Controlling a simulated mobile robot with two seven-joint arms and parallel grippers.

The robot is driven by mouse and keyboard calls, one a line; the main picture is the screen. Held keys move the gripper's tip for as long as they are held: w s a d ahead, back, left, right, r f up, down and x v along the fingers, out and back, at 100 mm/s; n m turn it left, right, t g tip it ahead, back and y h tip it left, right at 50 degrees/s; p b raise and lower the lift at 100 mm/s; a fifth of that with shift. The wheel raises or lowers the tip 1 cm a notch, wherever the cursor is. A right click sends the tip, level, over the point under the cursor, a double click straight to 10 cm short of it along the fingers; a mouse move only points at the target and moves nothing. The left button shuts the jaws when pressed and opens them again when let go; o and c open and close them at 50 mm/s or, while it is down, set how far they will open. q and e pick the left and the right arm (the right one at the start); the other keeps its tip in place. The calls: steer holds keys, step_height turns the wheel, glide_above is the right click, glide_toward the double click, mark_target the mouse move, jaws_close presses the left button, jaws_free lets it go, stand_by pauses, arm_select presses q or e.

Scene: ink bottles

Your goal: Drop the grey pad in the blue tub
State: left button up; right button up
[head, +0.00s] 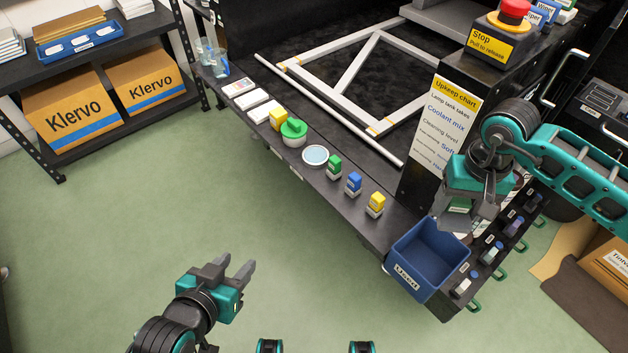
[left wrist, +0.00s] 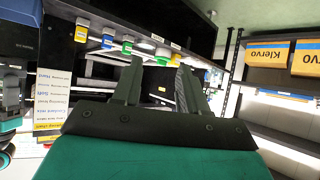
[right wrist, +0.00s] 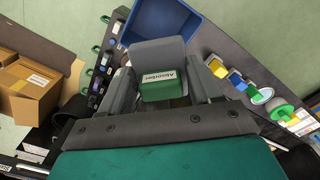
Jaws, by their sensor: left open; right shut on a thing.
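The grey pad (right wrist: 158,55) has a green part labelled "Absorber" and sits between the fingers of my right gripper (right wrist: 165,80), which is shut on it. In the head view my right gripper (head: 455,218) is at the near corner of the machine, just above and behind the blue tub; it partly hides the pad. The blue tub (head: 418,272), labelled "Used", is open-topped at the right end of the ledge. It also shows in the right wrist view (right wrist: 190,22), beyond the pad. My left gripper (head: 243,272) is open and empty over the green floor.
The ledge carries a yellow block (head: 376,203), a blue block (head: 353,182), a green block (head: 334,165), a round dish (head: 315,156) and a green-topped pot (head: 293,130). Small bottles (head: 492,252) line the rail right of the tub. An upkeep chart (head: 446,120) stands behind.

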steer(key=shift+w+d+f+b, duration=0.1)
steer(key=shift+d+f+b, duration=0.2)
steer(key=shift+f, duration=0.2)
steer(key=shift+w+d+f+b, duration=0.1)
steer(key=shift+d+f+b, duration=0.05)
steer(key=shift+f+b, duration=0.3)
steer(key=shift+d+f, duration=0.1)
steer(key=shift+f, duration=0.15)
step_height(320, 180, down, 6)
steer(key=b, duration=0.3)
steer(key=shift+r, duration=0.2)
steer(key=o, duration=1.2)
steer(key=shift+c, duration=0.2)
step_height(320, 180, up, 12)
steer(key=p, duration=0.2)
steer(key=shift+r+p, duration=0.15)
steer(key=shift+p, duration=0.2)
steer(key=shift+r, duration=0.35)
